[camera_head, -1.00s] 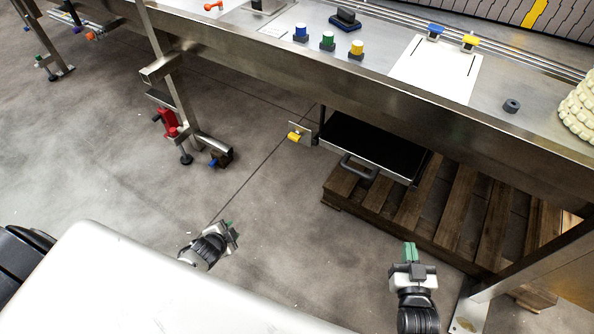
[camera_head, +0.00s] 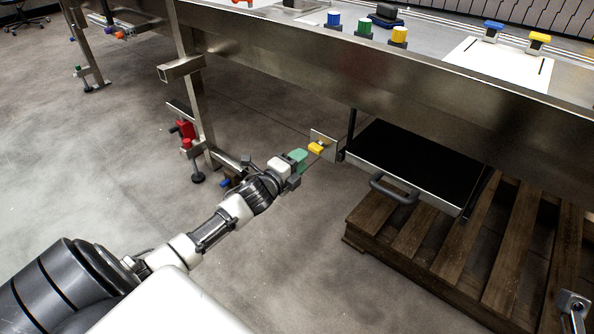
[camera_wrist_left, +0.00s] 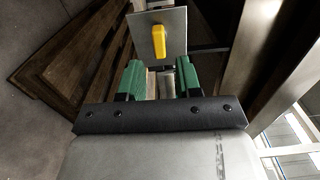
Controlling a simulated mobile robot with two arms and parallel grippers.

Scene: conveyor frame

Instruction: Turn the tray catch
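The tray catch is a small yellow handle (camera_head: 316,148) on a thin metal plate (camera_head: 330,140), at the left of the black tray (camera_head: 425,150) under the conveyor. My left gripper (camera_head: 302,160) points at the catch from the lower left. In the left wrist view, its green fingers (camera_wrist_left: 159,80) are open with a gap between them. There the yellow catch (camera_wrist_left: 158,40) stands upright on its plate (camera_wrist_left: 177,25), just ahead of the gap and in line with it. I see no contact.
The tray's dark front handle (camera_head: 394,190) sticks out right of the catch. A wooden pallet (camera_head: 445,240) lies below the tray. A conveyor leg (camera_head: 188,90) with a red part (camera_head: 186,130) stands left of my gripper. The floor in front is clear.

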